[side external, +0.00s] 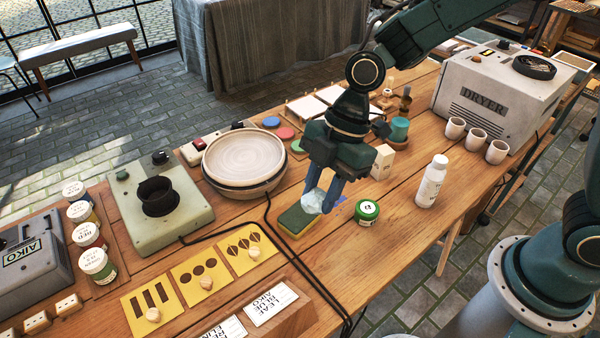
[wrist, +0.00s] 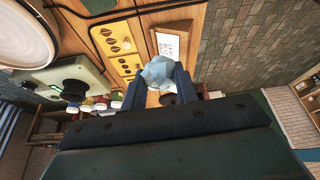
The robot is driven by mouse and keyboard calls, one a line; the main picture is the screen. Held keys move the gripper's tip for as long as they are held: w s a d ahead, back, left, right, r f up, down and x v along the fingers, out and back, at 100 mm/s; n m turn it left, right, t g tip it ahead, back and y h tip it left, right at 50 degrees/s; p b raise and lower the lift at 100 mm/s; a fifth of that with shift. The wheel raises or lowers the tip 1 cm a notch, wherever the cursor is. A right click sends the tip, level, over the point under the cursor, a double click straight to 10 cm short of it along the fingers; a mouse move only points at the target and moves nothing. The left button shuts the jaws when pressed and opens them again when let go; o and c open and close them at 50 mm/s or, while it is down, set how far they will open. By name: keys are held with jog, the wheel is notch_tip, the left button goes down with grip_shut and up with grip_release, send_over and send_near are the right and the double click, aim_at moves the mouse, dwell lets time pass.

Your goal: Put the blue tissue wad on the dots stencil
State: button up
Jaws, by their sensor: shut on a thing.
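My gripper (side external: 322,193) is shut on the pale blue tissue wad (side external: 314,202), which sits between the fingertips. The wad also shows in the wrist view (wrist: 158,72), in front of the dark jaws. In the side view it overlaps the right end of a green and yellow sponge (side external: 293,222); whether it touches the sponge I cannot tell. The dots stencil (side external: 183,272) is the middle one of three yellow stencils on the table, with round dark holes and a pale knob. It lies left of and nearer the camera than my gripper.
The leaf-shape stencil (side external: 237,262) and bar stencil (side external: 138,322) flank the dots stencil. A label card (side external: 270,303) and black cables lie in front. A plate on a wheel (side external: 245,160) stands behind. A green-lidded jar (side external: 367,212) and white bottle (side external: 432,182) stand right.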

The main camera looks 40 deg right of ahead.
jog(key=w+a, duration=0.8)
jog(key=m, duration=0.1)
send_over(212, 269)
jog(key=d, duration=0.1)
jog(key=shift+w+d+r, duration=0.15)
jog(key=shift+d+r, duration=0.05)
jog(key=shift+r, duration=0.05)
notch_tip(212, 269, down, 16)
jog(key=shift+r, duration=0.15)
dwell(0.4)
jog(key=shift+f, duration=2.15)
grip_shut()
jog(key=o, duration=1.1)
grip_release()
